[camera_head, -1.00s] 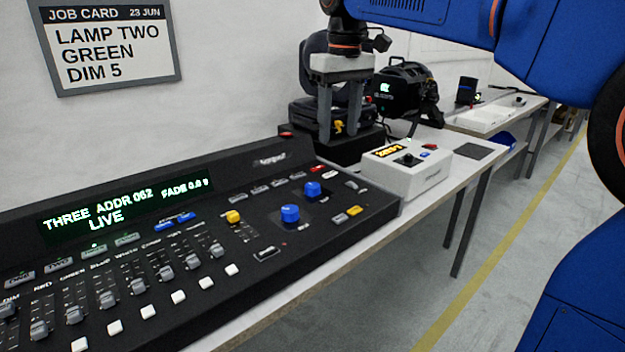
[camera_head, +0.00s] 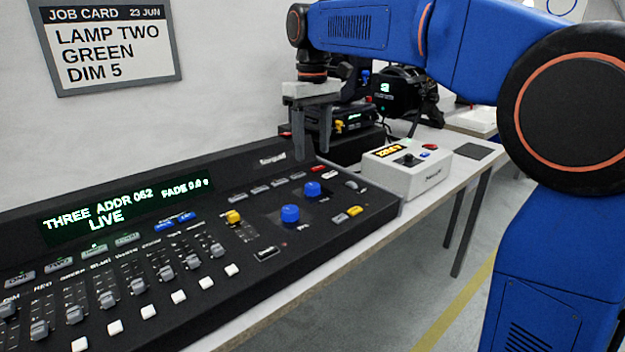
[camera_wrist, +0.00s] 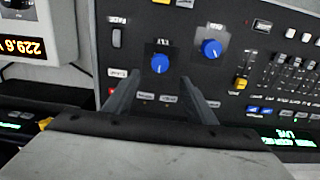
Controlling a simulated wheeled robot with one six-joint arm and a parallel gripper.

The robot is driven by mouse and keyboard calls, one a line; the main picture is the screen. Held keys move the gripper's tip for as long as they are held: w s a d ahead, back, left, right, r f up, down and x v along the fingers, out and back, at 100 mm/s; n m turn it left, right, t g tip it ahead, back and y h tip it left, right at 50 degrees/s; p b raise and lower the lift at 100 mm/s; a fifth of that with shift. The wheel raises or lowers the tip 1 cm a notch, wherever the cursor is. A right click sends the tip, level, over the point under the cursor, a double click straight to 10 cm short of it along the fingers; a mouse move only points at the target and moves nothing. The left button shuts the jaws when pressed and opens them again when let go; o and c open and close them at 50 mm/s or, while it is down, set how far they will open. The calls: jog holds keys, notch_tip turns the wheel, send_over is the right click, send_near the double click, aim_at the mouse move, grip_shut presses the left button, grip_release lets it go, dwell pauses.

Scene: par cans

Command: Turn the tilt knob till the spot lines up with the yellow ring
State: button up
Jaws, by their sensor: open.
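Two blue knobs stand on the right part of the black lighting console (camera_head: 225,280). The nearer knob (camera_head: 290,213) and the farther knob (camera_head: 312,188) also show in the wrist view, farther (camera_wrist: 160,63) and nearer (camera_wrist: 211,48). My gripper (camera_head: 311,158) is open and empty, pointing down above the console's back right part. In the wrist view its fingers (camera_wrist: 160,76) are spread below the farther knob, apart from it. No light spot or yellow ring is in view.
Right of the console, a white box (camera_head: 415,175) with a red button and amber display stands on the bench. Black lamp gear (camera_head: 400,90) stands behind it. Several faders and buttons surround the knobs. A job card (camera_head: 110,45) hangs on the wall.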

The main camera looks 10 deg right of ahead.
aim_at(312, 185)
notch_tip(312, 185, down, 9)
jog(key=shift+f, duration=0.2)
jog(key=shift+c, duration=0.4)
jog(key=c, duration=1)
